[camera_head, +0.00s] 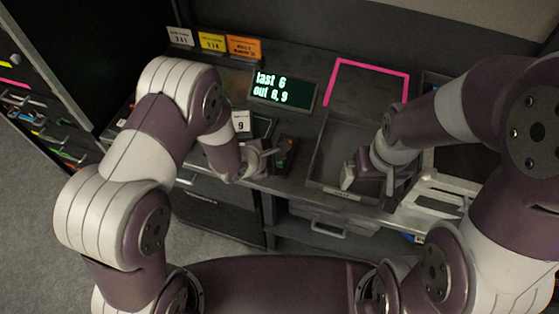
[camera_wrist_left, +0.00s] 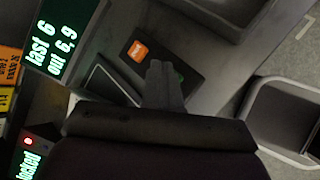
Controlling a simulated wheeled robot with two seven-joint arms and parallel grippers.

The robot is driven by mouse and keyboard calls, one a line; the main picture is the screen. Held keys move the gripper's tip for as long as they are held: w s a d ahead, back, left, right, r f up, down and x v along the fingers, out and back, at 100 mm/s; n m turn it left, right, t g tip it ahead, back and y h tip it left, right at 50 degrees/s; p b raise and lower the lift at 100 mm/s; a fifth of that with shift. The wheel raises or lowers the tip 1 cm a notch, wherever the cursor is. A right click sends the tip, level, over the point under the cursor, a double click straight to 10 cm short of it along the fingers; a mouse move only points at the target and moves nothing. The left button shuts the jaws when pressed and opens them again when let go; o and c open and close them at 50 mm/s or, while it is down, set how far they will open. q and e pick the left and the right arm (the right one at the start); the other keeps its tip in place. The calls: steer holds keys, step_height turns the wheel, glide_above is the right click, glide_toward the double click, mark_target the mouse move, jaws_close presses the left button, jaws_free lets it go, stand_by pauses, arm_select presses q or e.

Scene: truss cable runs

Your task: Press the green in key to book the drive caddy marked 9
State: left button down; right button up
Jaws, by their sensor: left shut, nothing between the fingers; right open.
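A dark key box (camera_head: 287,152) stands on the counter below the display. In the left wrist view it carries an orange key (camera_wrist_left: 138,51) and a green key (camera_wrist_left: 179,77), the green one mostly hidden behind my fingers. My left gripper (camera_head: 266,158) is shut and empty, its fingertips over the green key's side of the box; contact cannot be told. A white label marked 9 (camera_head: 241,122) shows beside a dark flat piece with a pale edge. My right gripper (camera_head: 352,172) is open over the grey tray. The display (camera_head: 283,89) reads "last 6", "out 6, 9".
The grey tray (camera_head: 316,172) stands right of the key box, with a pink outline (camera_head: 370,66) behind it. White, yellow and orange cards (camera_head: 212,42) stand at the back left. A light rack (camera_head: 440,195) is at right. Drawers lie under the counter.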

arm_select(q)
steer(key=shift+f, duration=0.15)
stand_by(0.3)
steer(key=shift+f, duration=0.3)
steer(key=shift+f+b, duration=0.3)
steer(key=shift+f, duration=0.1)
stand_by(0.5)
stand_by(0.3)
steer(key=shift+r+p, duration=0.8)
steer(key=shift+p, duration=0.2)
step_height(320, 180, up, 5)
steer(key=p, duration=0.5)
steer(key=shift+r, duration=0.15)
